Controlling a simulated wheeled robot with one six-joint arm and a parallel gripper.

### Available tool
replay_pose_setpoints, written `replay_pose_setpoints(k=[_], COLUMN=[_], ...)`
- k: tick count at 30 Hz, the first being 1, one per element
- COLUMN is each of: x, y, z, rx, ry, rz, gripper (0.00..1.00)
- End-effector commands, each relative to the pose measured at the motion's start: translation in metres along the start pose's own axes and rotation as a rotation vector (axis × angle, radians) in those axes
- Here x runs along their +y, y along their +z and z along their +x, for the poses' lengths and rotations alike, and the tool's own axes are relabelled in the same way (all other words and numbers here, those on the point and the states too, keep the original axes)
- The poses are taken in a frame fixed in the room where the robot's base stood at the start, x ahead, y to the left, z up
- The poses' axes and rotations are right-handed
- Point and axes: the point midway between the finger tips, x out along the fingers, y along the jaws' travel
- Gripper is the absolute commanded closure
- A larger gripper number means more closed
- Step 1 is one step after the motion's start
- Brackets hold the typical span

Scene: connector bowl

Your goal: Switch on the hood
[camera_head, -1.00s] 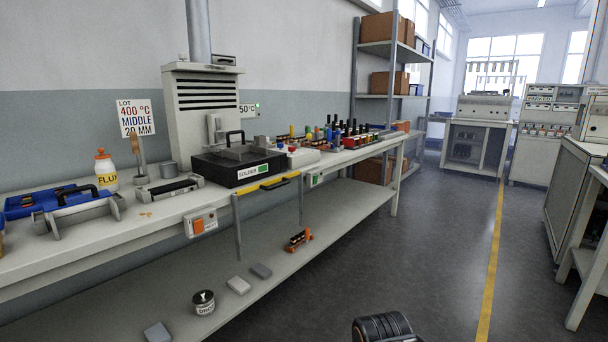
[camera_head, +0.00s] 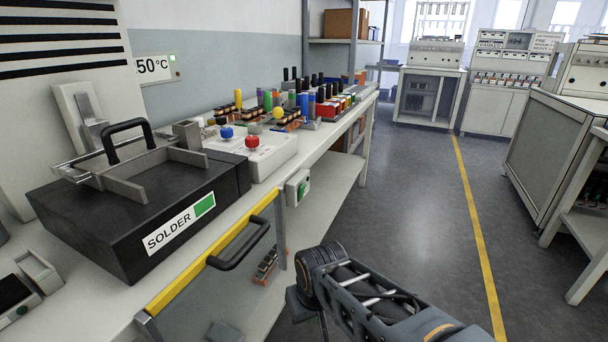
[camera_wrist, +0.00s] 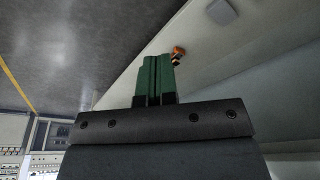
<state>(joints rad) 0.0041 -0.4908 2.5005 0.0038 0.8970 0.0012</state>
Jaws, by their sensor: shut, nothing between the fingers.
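The hood (camera_head: 62,55), a pale louvred unit with black slots, stands at the upper left of the head view behind the black solder pot (camera_head: 150,200); its top is cut off. A small white box with a green face (camera_head: 298,187) is on the bench's front edge, right of the pot; I cannot tell whether it is the hood's switch. My gripper (camera_wrist: 158,75) shows green fingers in the wrist view, shut and empty, apart from the bench. In the head view only my arm shows, low in front of the bench.
A yellow-topped guard with a black handle (camera_head: 240,245) projects along the bench front. A white box with a blue and a red knob (camera_head: 250,155) sits beside the pot. A lower shelf (camera_head: 325,215) runs under the bench. The floor (camera_head: 410,180) to the right is clear.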

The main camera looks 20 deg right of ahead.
Motion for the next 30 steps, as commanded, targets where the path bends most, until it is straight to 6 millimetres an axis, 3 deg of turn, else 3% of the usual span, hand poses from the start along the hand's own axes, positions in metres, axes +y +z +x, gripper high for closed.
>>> replay_pose_setpoints(k=[12, 17, 21, 25, 28, 30], x=[0.0, 0.004, 0.003, 0.011, 0.036, 0.062], y=[0.0, 0.0, -0.011, -0.046, -0.081, -0.103], z=[0.0, -0.001, -0.007, -0.022, -0.037, -0.047], rx=[-0.004, -0.114, -0.281, -0.313, -0.216, -0.099], ry=[-0.003, -0.093, -0.358, -0.728, -1.008, -1.174], rz=[0.003, 0.089, 0.259, 0.434, 0.551, 0.617], gripper=[1.0, 1.0, 1.0, 1.0, 1.0, 1.0])
